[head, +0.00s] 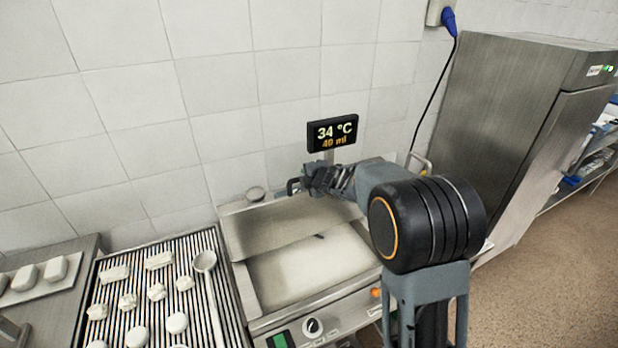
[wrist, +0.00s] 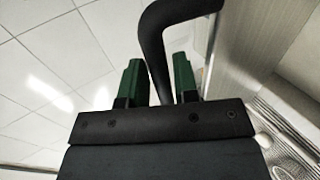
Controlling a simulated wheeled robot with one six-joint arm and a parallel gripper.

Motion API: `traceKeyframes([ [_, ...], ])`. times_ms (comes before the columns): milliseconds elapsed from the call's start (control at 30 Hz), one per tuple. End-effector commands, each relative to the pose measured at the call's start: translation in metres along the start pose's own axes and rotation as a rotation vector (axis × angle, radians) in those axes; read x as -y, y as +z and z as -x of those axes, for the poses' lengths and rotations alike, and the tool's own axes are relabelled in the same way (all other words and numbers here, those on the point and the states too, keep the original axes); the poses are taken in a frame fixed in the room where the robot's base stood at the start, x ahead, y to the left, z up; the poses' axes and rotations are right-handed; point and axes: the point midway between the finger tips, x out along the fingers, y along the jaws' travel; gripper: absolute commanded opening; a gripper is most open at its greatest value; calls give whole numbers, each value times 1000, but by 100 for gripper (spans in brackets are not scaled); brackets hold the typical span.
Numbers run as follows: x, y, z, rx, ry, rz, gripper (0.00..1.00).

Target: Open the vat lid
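The steel vat (head: 258,325) stands against the tiled wall. Its lid (head: 275,228) is raised and tilted towards the back, with a pale white surface showing inside the vat below it. My gripper (head: 300,184) is at the lid's upper edge, partly hidden by my arm. In the wrist view, the dark bent lid handle (wrist: 153,45) passes between the two green fingertips of my gripper (wrist: 158,80). The fingers lie close on both sides of the handle and look shut on it. The lid panel (wrist: 238,40) shows at the right there.
A display (head: 332,133) reading 34 °C and 40 ml stands behind the vat. A ribbed drain table (head: 215,290) with several white cheeses and a ladle (head: 207,270) is at left. A steel cabinet (head: 510,120) stands at right, with open floor before it.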

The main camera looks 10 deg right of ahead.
Motion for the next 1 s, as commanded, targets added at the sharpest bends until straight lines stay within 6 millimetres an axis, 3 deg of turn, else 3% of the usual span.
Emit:
traceKeyframes([
  [133, 1, 1, 0, 2, -2, -4, 41],
  [467, 1, 0, 7, 2, -3, -6, 41],
  [1000, 0, 0, 107, 2, 0, -4, 41],
])
